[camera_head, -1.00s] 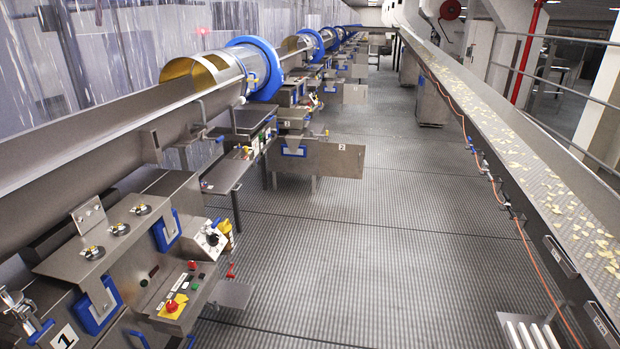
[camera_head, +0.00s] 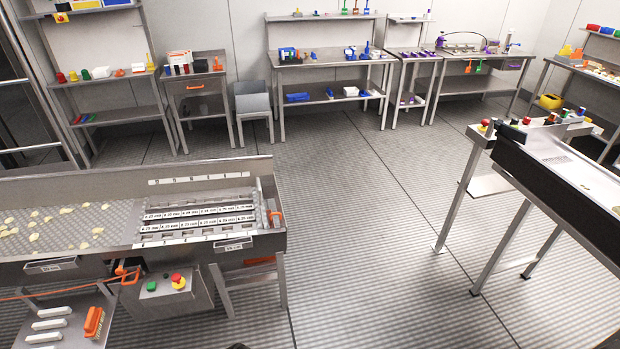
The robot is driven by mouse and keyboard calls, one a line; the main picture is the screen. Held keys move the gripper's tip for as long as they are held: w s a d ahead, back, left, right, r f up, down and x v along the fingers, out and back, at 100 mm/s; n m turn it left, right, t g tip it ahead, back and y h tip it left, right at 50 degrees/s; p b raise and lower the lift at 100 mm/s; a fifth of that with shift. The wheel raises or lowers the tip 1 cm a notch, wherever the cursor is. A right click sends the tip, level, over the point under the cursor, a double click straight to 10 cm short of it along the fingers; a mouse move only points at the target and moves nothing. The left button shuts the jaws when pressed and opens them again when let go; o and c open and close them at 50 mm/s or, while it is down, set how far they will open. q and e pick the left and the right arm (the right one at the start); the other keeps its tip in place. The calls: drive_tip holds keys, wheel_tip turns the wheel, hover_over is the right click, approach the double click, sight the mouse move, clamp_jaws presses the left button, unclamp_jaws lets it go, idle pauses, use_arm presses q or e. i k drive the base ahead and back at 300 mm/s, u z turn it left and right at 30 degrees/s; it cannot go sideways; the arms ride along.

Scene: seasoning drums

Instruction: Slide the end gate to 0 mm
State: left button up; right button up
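At the left, a steel vibrating trough (camera_head: 110,180) ends in a section of slotted bars with white size labels (camera_head: 200,215). White strips with marks (camera_head: 198,178) run along the back and front edges of this section. An orange handle (camera_head: 276,216) sits at the trough's right end, perhaps on the end gate. The gate's plate and its reading are too small to tell. Neither of my grippers is in view.
Below the trough are a control box with a green button and red stop (camera_head: 165,284) and an orange brush (camera_head: 94,321). Steel benches with small tools (camera_head: 330,58) line the back wall. A dark-sided conveyor (camera_head: 560,185) stands right. The middle floor (camera_head: 370,230) is clear.

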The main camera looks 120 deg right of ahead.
sight(259, 194)
drive_tip(key=z, duration=2.2)
